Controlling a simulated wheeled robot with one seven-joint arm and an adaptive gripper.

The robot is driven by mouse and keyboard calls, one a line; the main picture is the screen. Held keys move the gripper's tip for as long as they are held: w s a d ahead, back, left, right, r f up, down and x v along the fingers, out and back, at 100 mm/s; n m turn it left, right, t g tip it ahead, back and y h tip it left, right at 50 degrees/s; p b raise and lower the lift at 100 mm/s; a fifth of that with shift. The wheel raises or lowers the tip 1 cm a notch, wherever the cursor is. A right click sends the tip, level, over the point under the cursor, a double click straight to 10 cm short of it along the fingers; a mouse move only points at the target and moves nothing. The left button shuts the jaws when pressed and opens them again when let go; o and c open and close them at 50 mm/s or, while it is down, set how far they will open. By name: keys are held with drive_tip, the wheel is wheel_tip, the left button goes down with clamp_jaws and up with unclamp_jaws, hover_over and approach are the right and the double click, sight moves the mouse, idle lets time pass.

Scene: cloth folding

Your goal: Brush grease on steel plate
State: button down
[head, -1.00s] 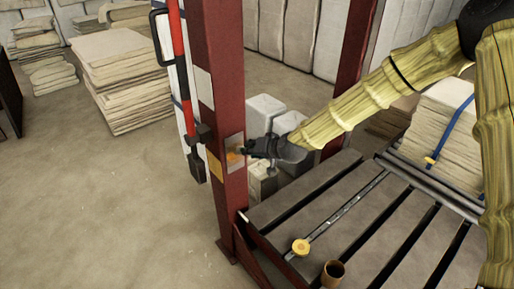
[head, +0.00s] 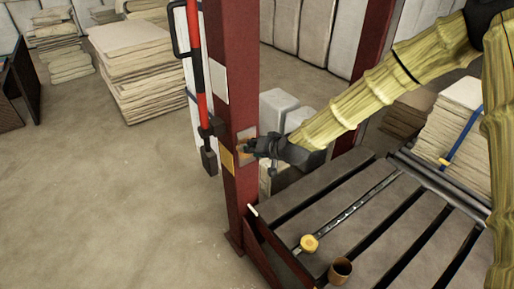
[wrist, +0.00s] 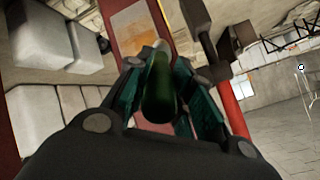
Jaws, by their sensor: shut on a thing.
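A small steel plate (head: 246,135) is fixed to the dark red post, with a patch of orange-brown grease on it; it also shows in the wrist view (wrist: 132,27). My gripper (head: 252,150) is in front of the plate and covers its lower part in the head view. In the wrist view my gripper (wrist: 158,100) is shut on a green brush handle (wrist: 158,90), whose far end points at the plate. Whether the bristles touch the plate cannot be told. A brown cup (head: 340,270) stands on the slatted table.
The red post (head: 232,60) carries a white label and a yellow label (head: 226,160). A red and black tool (head: 200,80) hangs at its left.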

drive_tip(key=shift+r+p, duration=0.3)
drive_tip(key=shift+r, duration=0.45)
drive_tip(key=shift+w+d+r, duration=0.8)
drive_tip(key=shift+w+d, duration=1.7)
drive_tip(key=shift+d, duration=0.65)
drive_tip(key=shift+s+a, duration=0.85)
drive_tip(key=shift+a, duration=0.2)
drive_tip(key=shift+s+a, duration=0.8)
drive_tip(key=shift+a, duration=0.25)
drive_tip(key=shift+s+a, duration=0.85)
drive_tip(key=shift+a, duration=0.2)
